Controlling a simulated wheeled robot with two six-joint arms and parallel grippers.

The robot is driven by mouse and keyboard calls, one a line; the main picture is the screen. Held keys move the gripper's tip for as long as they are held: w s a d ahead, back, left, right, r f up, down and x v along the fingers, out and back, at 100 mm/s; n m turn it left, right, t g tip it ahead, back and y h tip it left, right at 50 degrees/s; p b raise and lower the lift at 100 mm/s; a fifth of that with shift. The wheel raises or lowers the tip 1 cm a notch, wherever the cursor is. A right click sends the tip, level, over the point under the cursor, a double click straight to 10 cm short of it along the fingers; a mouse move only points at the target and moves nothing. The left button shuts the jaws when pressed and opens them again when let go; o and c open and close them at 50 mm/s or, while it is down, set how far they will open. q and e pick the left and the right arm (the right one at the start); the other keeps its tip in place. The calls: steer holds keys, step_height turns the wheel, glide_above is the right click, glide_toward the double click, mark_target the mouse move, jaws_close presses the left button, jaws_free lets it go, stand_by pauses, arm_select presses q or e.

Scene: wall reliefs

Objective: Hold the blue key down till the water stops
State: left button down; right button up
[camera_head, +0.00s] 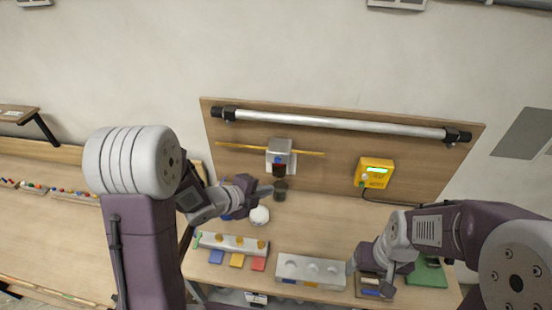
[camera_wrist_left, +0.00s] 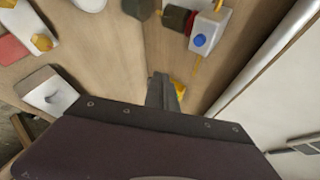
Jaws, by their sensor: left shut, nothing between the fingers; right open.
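A silver box (camera_head: 281,147) on the upright wooden board carries a small round blue key (camera_head: 278,159). The blue key also shows in the left wrist view (camera_wrist_left: 200,40), beyond the fingertips and to their right. Below it is a red and dark spout (camera_head: 279,170), with a small dark cup (camera_head: 280,191) underneath. I cannot make out any water. My left gripper (camera_head: 264,190) is shut and empty, left of the cup and below the key, apart from the key. My right gripper (camera_head: 374,284) is open at the front right of the bench; its fingers are partly hidden.
Blue (camera_head: 216,257), yellow (camera_head: 237,260) and red (camera_head: 258,264) tabs lie before a silver block (camera_head: 232,243). A white round piece (camera_head: 259,216) sits behind it. A yellow meter (camera_head: 375,173) hangs right; a metal bar (camera_head: 340,124) runs above.

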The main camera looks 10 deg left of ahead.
mark_target(278, 160)
arm_select(q)
steer(key=w+p, duration=0.3)
steer(key=w, duration=0.6)
steer(key=shift+w+d+f, duration=0.15)
steer(key=shift+w+d, duration=0.2)
arm_select(e)
steer(key=r, duration=0.2)
steer(key=w+r, duration=0.1)
steer(key=shift+d, duration=0.3)
arm_select(q)
steer(key=shift+s+a, duration=0.1)
arm_select(e)
steer(key=shift+s, duration=0.15)
arm_select(q)
steer(key=shift+w, duration=0.2)
stand_by(0.7)
steer(key=shift+w, duration=0.3)
